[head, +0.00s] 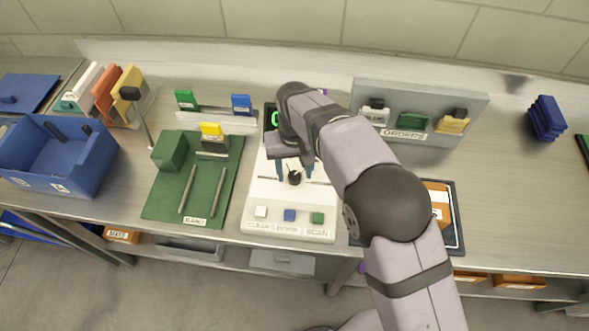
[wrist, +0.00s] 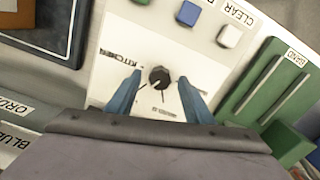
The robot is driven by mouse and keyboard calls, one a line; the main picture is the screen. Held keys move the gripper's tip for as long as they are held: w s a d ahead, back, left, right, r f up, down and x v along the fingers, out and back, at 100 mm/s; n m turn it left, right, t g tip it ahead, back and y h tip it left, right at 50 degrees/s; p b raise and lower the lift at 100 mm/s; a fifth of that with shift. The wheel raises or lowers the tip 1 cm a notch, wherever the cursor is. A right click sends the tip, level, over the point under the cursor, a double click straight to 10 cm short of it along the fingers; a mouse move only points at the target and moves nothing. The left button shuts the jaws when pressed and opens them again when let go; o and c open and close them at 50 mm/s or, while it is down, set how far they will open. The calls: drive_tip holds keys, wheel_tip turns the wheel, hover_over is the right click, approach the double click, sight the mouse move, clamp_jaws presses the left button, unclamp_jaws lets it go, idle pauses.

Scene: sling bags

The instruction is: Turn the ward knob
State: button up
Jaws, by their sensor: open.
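The ward knob (head: 294,178) is a small round black dial on a white control panel (head: 258,200), in the middle of the table. In the wrist view the knob (wrist: 159,77) shows a pointer line, with a "KITCHEN" label to its upper left and another label below, too small to read. My gripper (head: 294,171) is over the panel, pointing down. In the wrist view my gripper (wrist: 160,84) is open, with one blue finger on either side of the knob and a visible gap to each. I cannot tell how high the fingertips are above the panel.
White, blue (head: 290,215) and green buttons line the panel's front edge. A green board (head: 160,205) with two rods and a green block lies left. A blue bin (head: 85,180) stands further left. The grey "ORDERS" rack (head: 470,100) and an orange item (head: 436,195) in a dark tray are right.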

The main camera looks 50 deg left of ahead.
sight(295, 176)
drive_tip(key=shift+r+b, duration=1.15)
drive_tip(key=shift+r, duration=2.5)
drive_tip(key=w+d+m, duration=0.2)
drive_tip(key=w+d, duration=0.3)
drive_tip(key=d, duration=0.3)
drive_tip(key=w+d+m, duration=0.1)
drive_tip(key=w+d, duration=0.5)
drive_tip(key=d, duration=0.3)
drive_tip(key=w+d+m, duration=0.2)
drive_tip(key=w+d, duration=0.3)
drive_tip(key=d, duration=0.3)
drive_tip(key=shift+w+d+r+m, duration=0.2)
drive_tip(key=shift+d+r+m, duration=0.1)
drive_tip(key=shift+r, duration=0.05)
drive_tip(key=s+d+f+m, duration=0.2)
drive_tip(key=d+m, duration=0.1)
drive_tip(key=d, duration=1.2)
drive_tip(key=s+d+f+m, duration=0.2)
drive_tip(key=s+d+m, duration=0.1)
drive_tip(key=s+d, duration=0.6)
drive_tip(key=shift+d+f, duration=0.4)
drive_tip(key=shift+d, duration=0.65)
